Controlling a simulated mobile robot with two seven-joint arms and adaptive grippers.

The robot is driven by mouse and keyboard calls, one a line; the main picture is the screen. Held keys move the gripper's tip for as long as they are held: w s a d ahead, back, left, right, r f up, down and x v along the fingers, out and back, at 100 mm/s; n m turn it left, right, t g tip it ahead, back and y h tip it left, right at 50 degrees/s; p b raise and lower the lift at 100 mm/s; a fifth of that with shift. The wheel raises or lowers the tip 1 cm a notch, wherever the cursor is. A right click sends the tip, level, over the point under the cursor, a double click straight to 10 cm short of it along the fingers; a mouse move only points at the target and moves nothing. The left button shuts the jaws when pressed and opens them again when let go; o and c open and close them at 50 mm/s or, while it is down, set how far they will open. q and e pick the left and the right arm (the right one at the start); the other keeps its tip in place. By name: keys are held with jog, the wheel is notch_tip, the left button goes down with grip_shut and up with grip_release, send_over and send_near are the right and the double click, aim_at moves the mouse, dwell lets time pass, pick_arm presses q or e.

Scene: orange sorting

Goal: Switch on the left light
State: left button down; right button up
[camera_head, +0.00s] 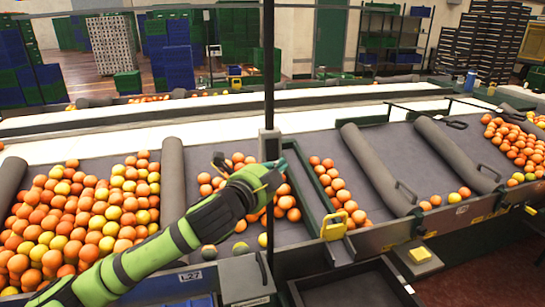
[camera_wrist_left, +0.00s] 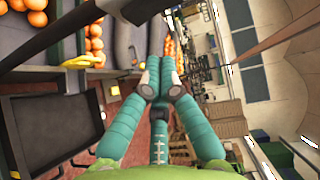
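My left gripper (camera_head: 275,167) is at the end of my green and black arm, which reaches in from the lower left over the orange sorting table. It is in front of the lower part of a dark upright post (camera_head: 268,70) with a grey box (camera_head: 269,144) on it. In the left wrist view my left gripper (camera_wrist_left: 160,72) has its teal fingers together, with nothing visible between the tips. I cannot make out a left light or its switch for certain in either view. My right gripper is not in view.
Oranges (camera_head: 75,215) fill the left bay, and more lie between grey padded dividers (camera_head: 375,168). A yellow-topped box (camera_head: 420,254) is at the front right. An empty dark tray (camera_head: 350,289) sits at the front, with a yellow handle (camera_head: 333,227) above it.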

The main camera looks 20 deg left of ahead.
aim_at(278, 156)
pick_arm(q)
jog(key=shift+w+a+f+p, duration=0.25)
jog(key=shift+w+a+p, duration=0.1)
jog(key=shift+w+a, duration=0.8)
jog(key=shift+w+d, duration=0.1)
jog(key=shift+d, duration=0.05)
jog(key=shift+w+a+f+m+t+b, duration=0.15)
jog(key=shift+w+a+m+t+b, duration=0.25)
jog(key=shift+b, duration=0.6)
jog(key=shift+d, duration=0.15)
